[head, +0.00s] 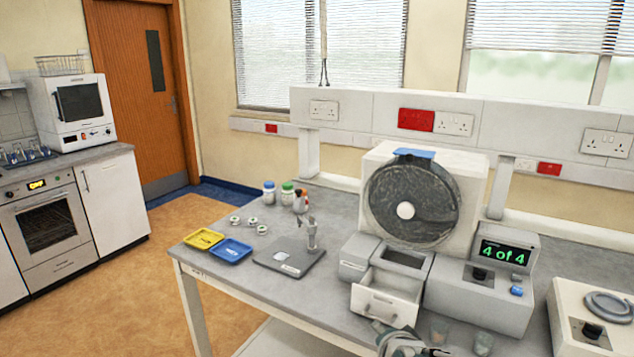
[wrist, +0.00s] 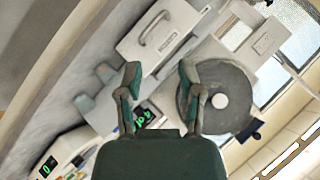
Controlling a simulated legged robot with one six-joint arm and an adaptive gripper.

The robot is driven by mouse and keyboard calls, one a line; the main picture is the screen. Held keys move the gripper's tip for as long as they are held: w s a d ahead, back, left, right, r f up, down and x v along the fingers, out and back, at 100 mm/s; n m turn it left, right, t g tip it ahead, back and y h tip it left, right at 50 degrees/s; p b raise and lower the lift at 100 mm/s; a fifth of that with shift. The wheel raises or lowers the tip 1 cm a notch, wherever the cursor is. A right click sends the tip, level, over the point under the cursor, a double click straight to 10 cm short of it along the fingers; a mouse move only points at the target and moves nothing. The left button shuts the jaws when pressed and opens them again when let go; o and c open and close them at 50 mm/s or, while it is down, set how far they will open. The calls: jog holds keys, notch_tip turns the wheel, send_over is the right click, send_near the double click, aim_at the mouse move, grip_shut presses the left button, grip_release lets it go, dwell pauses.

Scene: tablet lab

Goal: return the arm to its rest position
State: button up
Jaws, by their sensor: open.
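My gripper (wrist: 160,80) is open in the wrist view, its two fingers apart with nothing between them. Beyond the fingers are the open drawer (wrist: 158,42) and the round dark drum (wrist: 225,97) of the bench machine. In the head view, a part of my arm shows at the bottom edge, in front of the open white drawer (head: 386,303). The fingertips are not clear there.
The machine with the drum (head: 412,200) and a "4 of 4" display (head: 505,253) stands on the grey bench. A yellow tray (head: 203,239), a blue tray (head: 231,250) and bottles (head: 269,193) are further left. Cups (head: 439,331) stand near the arm. Open floor lies left.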

jog(key=s+d+r+n+g, duration=0.1)
jog(key=s+n, duration=0.4)
jog(key=s, duration=0.5)
jog(key=s+d+r+n+g, duration=0.1)
jog(key=s+r+n+g, duration=0.3)
jog(key=s, duration=0.6)
jog(key=shift+d+r+n+g, duration=0.35)
jog(key=shift+r+n, duration=0.3)
jog(key=shift+n, duration=0.25)
